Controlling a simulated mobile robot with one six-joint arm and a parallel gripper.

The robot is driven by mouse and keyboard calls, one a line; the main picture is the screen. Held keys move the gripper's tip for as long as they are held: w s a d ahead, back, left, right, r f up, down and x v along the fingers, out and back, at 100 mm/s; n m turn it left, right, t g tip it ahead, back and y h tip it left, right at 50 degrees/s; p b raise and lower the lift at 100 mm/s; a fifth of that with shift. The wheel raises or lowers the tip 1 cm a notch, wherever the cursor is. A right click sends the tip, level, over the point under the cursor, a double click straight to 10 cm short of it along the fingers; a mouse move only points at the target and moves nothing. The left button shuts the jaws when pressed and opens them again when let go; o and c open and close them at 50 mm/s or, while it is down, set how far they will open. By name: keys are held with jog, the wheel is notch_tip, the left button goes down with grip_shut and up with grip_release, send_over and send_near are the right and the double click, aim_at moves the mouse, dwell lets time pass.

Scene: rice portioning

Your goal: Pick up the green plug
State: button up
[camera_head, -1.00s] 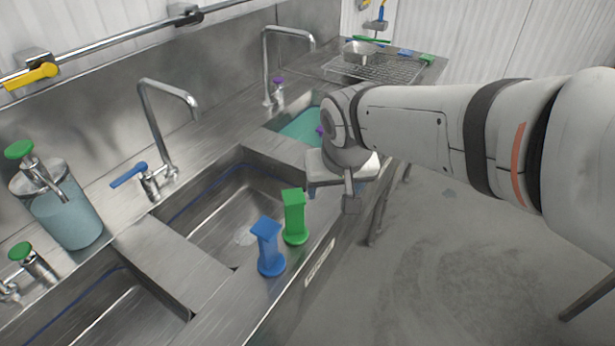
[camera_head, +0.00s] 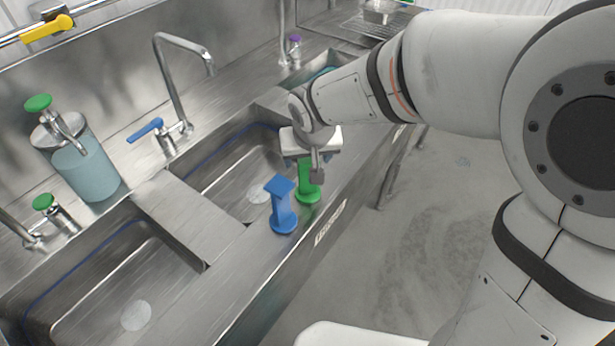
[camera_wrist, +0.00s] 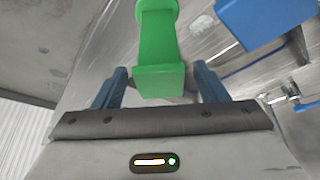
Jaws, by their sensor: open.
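The green plug (camera_head: 307,188) stands upright on the front rim of the sink counter, its top partly hidden behind my gripper in the head view. My gripper (camera_head: 314,160) is just above and at it. In the wrist view the green plug (camera_wrist: 158,50) shows in the middle, its square top end close to the gripper and between the two blue fingers of my gripper (camera_wrist: 160,85). There is a gap on each side of it, and the fingers are open. The fingertips are mostly hidden in the head view.
A blue plug (camera_head: 283,207) stands on the same rim, close to the left of the green plug. It also shows at the upper right of the wrist view (camera_wrist: 262,20). A sink basin (camera_head: 222,178) lies behind them. A tap (camera_head: 170,85) and a soap dispenser (camera_head: 80,160) stand further back.

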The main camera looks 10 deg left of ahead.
grip_shut()
dwell(0.7)
